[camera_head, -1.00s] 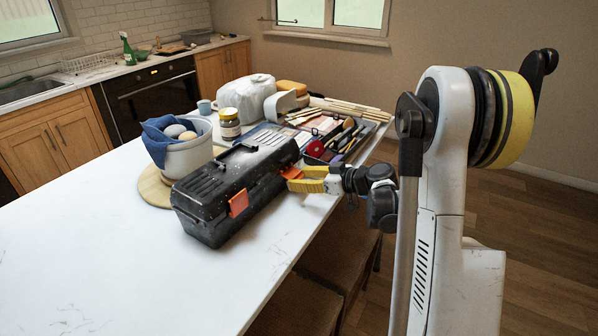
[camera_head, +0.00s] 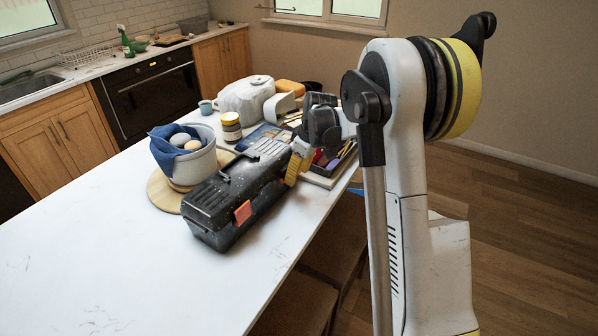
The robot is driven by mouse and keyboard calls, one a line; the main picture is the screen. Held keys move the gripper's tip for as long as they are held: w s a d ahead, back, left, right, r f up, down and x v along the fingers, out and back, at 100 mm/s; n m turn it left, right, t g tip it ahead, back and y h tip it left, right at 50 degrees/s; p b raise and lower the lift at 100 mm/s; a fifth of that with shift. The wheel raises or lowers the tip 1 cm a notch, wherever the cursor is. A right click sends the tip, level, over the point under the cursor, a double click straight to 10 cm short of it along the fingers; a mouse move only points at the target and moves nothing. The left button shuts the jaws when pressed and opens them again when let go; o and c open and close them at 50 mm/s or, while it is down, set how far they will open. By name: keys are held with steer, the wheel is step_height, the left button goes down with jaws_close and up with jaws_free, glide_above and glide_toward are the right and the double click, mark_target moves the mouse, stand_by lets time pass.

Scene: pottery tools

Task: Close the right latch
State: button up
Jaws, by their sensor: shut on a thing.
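A black toolbox (camera_head: 212,209) lies on the white counter, its lid down. Its left latch (camera_head: 242,212) is an orange tab on the long front side. The right latch is at the far end of that side, where my gripper (camera_head: 288,176) covers most of it; only a bit of orange shows there. My gripper's yellow fingers point down against the box's front side and are shut on the right latch. Its wrist stands above and right of the box. The exact latch angle is hidden.
A bowl with a blue cloth (camera_head: 186,150) stands close behind the box on a round wooden board (camera_head: 160,193). The counter's left and front (camera_head: 110,260) is clear.

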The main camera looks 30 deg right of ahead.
mark_target(289, 164)
steer(key=g+h, duration=0.1)
steer(key=w+r+g+h+p, duration=0.1)
steer(key=g, duration=0.1)
steer(key=shift+w+a+r, duration=0.1)
steer(key=shift+a+r, duration=0.05)
steer(key=shift+a, duration=0.25)
steer(key=shift+w+a+r+g+h+p, duration=0.1)
steer(key=shift+w+g+h+p, duration=0.2)
steer(key=shift+g, duration=0.35)
steer(key=shift+w+a+r+g+h, duration=0.15)
steer(key=shift+g+h, duration=0.2)
steer(key=shift+g, duration=0.25)
steer(key=shift+w+a+r+g+h+p, duration=0.15)
steer(key=shift+g+h, duration=0.2)
steer(key=shift+g, duration=0.3)
steer(key=o, duration=1)
steer(key=shift+w+f, duration=0.1)
steer(key=shift+o, duration=0.2)
steer(key=shift+r, duration=0.2)
steer(key=v, duration=1.1)
steer(key=shift+w, duration=0.1)
steer(key=shift+a+r, duration=0.1)
steer(key=shift+r, duration=0.2)
